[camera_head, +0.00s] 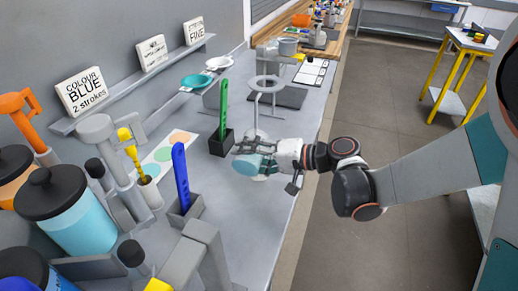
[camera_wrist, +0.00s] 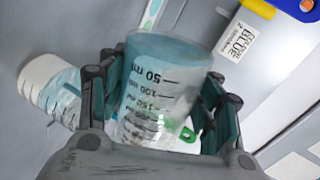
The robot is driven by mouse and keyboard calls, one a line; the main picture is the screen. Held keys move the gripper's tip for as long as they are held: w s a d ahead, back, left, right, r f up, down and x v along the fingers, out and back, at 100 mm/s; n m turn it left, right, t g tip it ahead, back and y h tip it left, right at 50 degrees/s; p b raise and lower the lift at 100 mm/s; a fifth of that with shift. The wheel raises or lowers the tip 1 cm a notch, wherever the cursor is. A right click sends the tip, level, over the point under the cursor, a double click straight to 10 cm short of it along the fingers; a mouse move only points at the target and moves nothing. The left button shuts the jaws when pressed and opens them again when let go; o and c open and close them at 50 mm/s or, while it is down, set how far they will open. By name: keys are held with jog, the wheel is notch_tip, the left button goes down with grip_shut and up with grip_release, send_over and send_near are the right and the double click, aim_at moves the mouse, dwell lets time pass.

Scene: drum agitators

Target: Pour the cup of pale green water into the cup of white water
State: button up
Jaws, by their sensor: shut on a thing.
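My gripper (camera_head: 246,155) is shut on a clear cup (camera_wrist: 160,92) with black millilitre marks. The cup sits between my two fingers in the wrist view, and its contents look pale blue-green. In the head view the held cup (camera_head: 255,165) shows as a pale teal shape beside the fingers, apparently tilted. A second cup (camera_wrist: 50,88), whitish with marks and a bluish tint, stands to the left in the wrist view. In the head view my gripper hides most of what lies below it, so I cannot tell the gap between the cups or whether liquid is flowing.
A ring stand (camera_head: 267,84) stands behind my gripper. A black holder (camera_head: 221,143) with a green spatula and a grey holder (camera_head: 187,209) with a blue spatula are to the left. Lidded jars (camera_head: 78,222) crowd the front left. The bench's right edge is close.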

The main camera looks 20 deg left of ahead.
jog(key=shift+w+r+m+g+p, duration=0.15)
jog(key=shift+w+r+m+g, duration=0.1)
jog(key=shift+r+m, duration=0.25)
jog(key=shift+w+r+m+g+p, duration=0.15)
jog(key=shift+w+r+m+g, duration=0.15)
jog(key=shift+m, duration=0.3)
dwell(1.6)
